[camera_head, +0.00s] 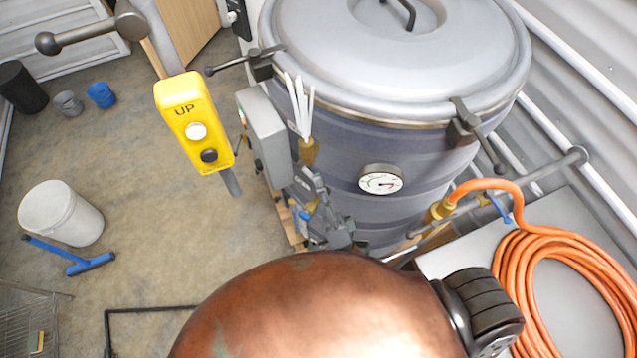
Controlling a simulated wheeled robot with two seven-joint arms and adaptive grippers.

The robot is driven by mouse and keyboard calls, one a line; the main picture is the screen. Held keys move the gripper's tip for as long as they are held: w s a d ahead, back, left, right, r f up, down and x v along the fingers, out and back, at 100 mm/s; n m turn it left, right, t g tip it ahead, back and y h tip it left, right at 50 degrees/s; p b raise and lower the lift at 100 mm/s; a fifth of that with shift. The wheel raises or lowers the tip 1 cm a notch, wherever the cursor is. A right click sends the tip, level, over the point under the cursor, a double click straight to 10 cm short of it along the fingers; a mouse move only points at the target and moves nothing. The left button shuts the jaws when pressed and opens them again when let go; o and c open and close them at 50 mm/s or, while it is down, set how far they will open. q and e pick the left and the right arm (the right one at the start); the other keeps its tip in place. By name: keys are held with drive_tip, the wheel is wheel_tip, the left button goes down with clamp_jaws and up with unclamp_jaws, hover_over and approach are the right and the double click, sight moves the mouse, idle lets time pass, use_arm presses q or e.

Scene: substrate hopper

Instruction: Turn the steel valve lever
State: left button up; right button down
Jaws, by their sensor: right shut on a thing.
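My right gripper (322,212) is dark grey and sits low against the front of a large blue-grey tank (420,160). Its jaws are shut on a small part by the tank's lower wall, at the place of the steel valve lever. The fingers cover most of that part, so its shape and angle cannot be made out. A piece of brass fitting (308,152) shows just above the gripper. My left gripper is not in view.
A yellow pendant marked UP (193,120) hangs left of a grey control box (264,138). A gauge (381,180) is right of my gripper. A coiled orange hose (560,265) lies at right. A white bucket (60,213) and blue squeegee (70,255) are on the floor at left.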

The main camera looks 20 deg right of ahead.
drive_tip(key=c, duration=2)
unclamp_jaws()
drive_tip(key=v, duration=0.7)
drive_tip(key=shift+s+f, duration=0.15)
drive_tip(key=shift+f, duration=0.05)
drive_tip(key=shift+c, duration=0.6)
